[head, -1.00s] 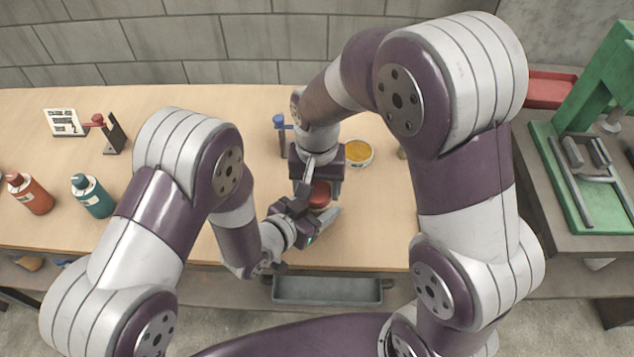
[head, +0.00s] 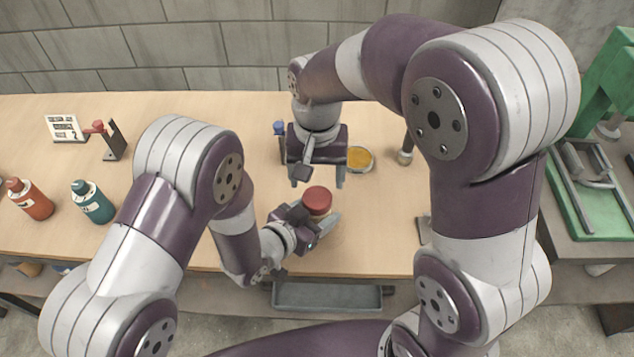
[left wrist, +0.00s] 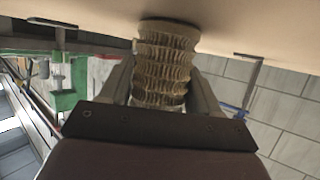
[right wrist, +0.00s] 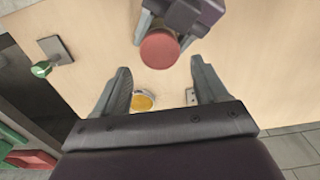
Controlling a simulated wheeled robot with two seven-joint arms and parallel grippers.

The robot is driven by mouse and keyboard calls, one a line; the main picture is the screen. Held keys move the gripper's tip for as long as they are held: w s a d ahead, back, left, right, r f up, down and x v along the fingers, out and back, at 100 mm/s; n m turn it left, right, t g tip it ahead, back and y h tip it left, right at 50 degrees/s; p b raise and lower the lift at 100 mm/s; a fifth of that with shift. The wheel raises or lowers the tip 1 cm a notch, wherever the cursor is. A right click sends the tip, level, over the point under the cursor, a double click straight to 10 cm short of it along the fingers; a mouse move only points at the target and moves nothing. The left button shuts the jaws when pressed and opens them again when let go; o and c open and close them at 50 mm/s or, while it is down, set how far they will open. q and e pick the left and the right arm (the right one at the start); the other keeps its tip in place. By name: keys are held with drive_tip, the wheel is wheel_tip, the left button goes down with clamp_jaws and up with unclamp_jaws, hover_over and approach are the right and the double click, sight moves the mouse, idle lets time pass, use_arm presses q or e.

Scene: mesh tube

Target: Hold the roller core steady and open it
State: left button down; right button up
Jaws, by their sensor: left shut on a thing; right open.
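The roller core, a beige ribbed cylinder (left wrist: 165,62), carries a red cap (head: 317,201) on its upper end in the head view. My left gripper (left wrist: 161,80) is shut on the core's ribbed side, with a finger on either side in the left wrist view. The core stands near the front of the table. My right gripper (head: 317,182) is open and empty, pointing down behind and above the cap. In the right wrist view the red cap (right wrist: 159,49) shows beyond the open fingers, apart from them. The core below the cap is mostly hidden there.
A yellow-filled dish (head: 359,159) and a blue-topped stand (head: 280,140) are near my right gripper. An orange bottle (head: 30,200) and a teal bottle (head: 92,203) stand at left.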

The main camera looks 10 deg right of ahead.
sight(317, 197)
drive_tip(key=shift+r, duration=0.75)
wheel_tip(317, 197, down, 8)
drive_tip(key=shift+r, duration=0.15)
drive_tip(key=c, duration=0.9)
drive_tip(key=o, duration=1.2)
drive_tip(key=shift+c, duration=0.2)
drive_tip(key=shift+r, duration=2.3)
use_arm(q)
drive_tip(key=shift+c, duration=0.8)
unclamp_jaws()
